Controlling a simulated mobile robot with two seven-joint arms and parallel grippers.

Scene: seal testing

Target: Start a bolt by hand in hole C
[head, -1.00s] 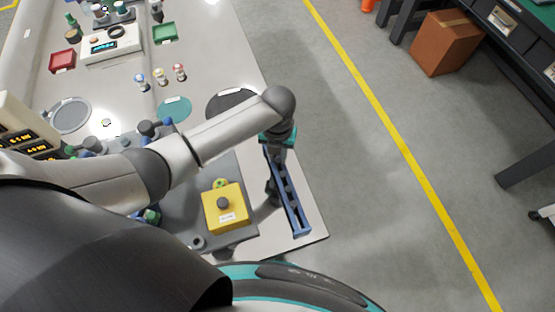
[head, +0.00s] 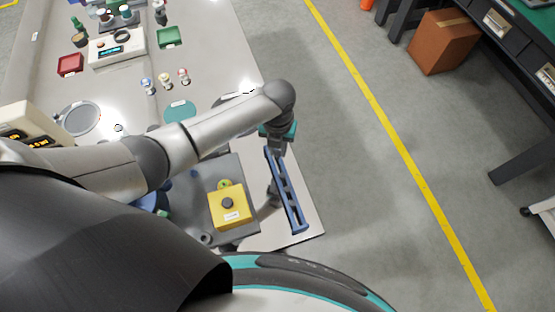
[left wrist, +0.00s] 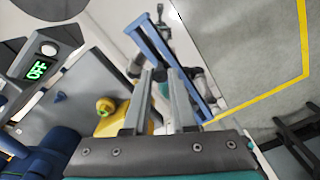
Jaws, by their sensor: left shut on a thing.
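My left gripper (head: 273,186) points down beside a long blue rack (head: 291,205) near the table's front right corner. In the left wrist view its two fingers (left wrist: 159,88) are shut on a small dark round-ended piece (left wrist: 159,75), seemingly a bolt. The blue rack (left wrist: 158,48) shows behind the fingers there. The arm hides part of the table in the head view. I cannot make out hole C or its letter in either view. My right gripper is not seen.
A yellow box with a dark button (head: 229,205) stands left of the gripper on a grey plate (head: 205,175). A teal disc (head: 180,111), a red tray (head: 70,65) and a green tray (head: 170,37) lie farther back. Open floor (head: 400,230) is to the right.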

